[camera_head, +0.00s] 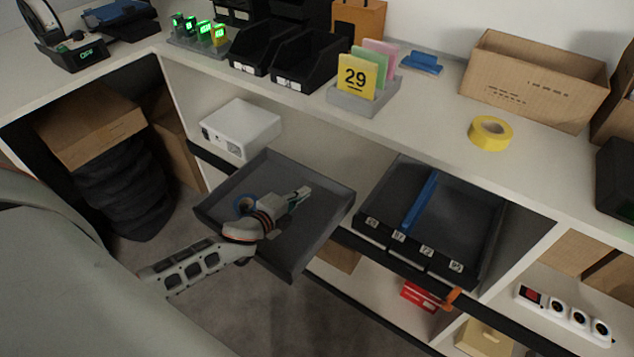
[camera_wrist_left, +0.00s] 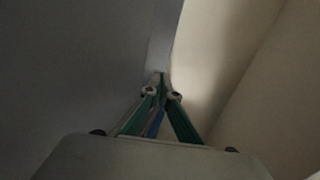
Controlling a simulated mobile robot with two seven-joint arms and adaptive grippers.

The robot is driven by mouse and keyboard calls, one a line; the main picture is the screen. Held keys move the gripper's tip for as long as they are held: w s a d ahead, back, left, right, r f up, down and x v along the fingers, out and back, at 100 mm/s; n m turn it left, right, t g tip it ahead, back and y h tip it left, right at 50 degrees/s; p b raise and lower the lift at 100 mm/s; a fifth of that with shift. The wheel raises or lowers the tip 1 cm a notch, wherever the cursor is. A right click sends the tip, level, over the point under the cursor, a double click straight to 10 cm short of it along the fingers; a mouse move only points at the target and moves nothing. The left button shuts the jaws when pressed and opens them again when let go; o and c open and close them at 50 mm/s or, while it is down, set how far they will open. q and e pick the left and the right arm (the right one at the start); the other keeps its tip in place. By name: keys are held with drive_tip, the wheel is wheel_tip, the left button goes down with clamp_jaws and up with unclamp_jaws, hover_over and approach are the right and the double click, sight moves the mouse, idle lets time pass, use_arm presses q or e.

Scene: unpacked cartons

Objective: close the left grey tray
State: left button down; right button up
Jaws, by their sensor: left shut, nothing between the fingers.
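The left grey tray (camera_head: 318,232) is pulled out from the shelf under the counter, in the middle of the head view. In the left wrist view the gripper's green fingers (camera_wrist_left: 160,80) come together in front of a dark grey surface and a pale one. My right gripper is not in view.
A second dark tray (camera_head: 455,215) with a blue strip and numbered front labels is to the right. A white box (camera_head: 241,128) stands on the shelf behind the left tray. Black bins (camera_head: 305,60), a card holder (camera_head: 362,97) and yellow tape (camera_head: 490,133) are on the counter.

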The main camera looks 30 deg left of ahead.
sight(322, 177)
use_arm(q)
drive_tip(key=x, duration=0.5)
drive_tip(key=shift+w+r+b, duration=0.2)
drive_tip(key=shift+b, duration=0.15)
drive_tip(key=shift+w, duration=0.75)
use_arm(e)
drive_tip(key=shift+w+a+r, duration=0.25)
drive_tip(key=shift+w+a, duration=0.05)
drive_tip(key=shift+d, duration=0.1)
